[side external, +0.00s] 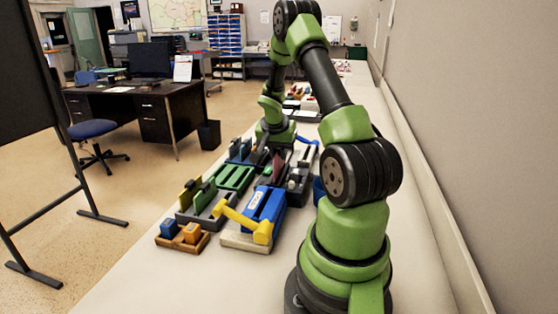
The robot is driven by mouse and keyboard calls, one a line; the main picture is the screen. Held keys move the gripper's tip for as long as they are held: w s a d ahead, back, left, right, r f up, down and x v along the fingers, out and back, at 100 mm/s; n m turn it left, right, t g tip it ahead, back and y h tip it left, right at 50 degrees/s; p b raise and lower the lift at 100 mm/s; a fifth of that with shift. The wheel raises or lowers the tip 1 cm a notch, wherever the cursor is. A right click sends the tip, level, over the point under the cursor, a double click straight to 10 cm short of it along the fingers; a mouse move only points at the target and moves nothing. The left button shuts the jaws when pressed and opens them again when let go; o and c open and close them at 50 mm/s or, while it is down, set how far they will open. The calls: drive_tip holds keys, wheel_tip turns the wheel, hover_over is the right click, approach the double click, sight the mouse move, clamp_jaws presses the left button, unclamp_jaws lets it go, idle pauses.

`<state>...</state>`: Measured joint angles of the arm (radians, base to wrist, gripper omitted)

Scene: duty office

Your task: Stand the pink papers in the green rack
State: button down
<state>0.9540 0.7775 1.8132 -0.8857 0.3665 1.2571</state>
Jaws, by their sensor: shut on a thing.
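My gripper (278,151) is at the far end of the group of desk items, below my green wrist. It is small and partly hidden here, and it is shut on the pink papers (278,166), which show as a small dark pink upright patch. I cannot tell whether their lower edge touches anything. The green rack (235,178) is a low slotted holder to the left of the papers and slightly nearer the camera. No pink shows in its slots.
A grey holder (207,219) with yellow and green upright pieces stands near the green rack. A blue box with a yellow handle (243,222) and a wooden tray (183,243) with blue and orange blocks are nearer. A grey-and-black item (297,182) stands right of the papers.

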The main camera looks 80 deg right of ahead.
wheel_tip(320, 180, up, 6)
drive_tip(key=w+r, duration=0.1)
drive_tip(key=w+f, duration=0.4)
drive_tip(key=w, duration=0.6)
drive_tip(key=shift+a+f, duration=0.2)
drive_tip(key=shift+f, duration=3.75)
drive_tip(key=c, duration=1)
unclamp_jaws()
drive_tip(key=shift+r, duration=0.1)
wheel_tip(320, 180, up, 9)
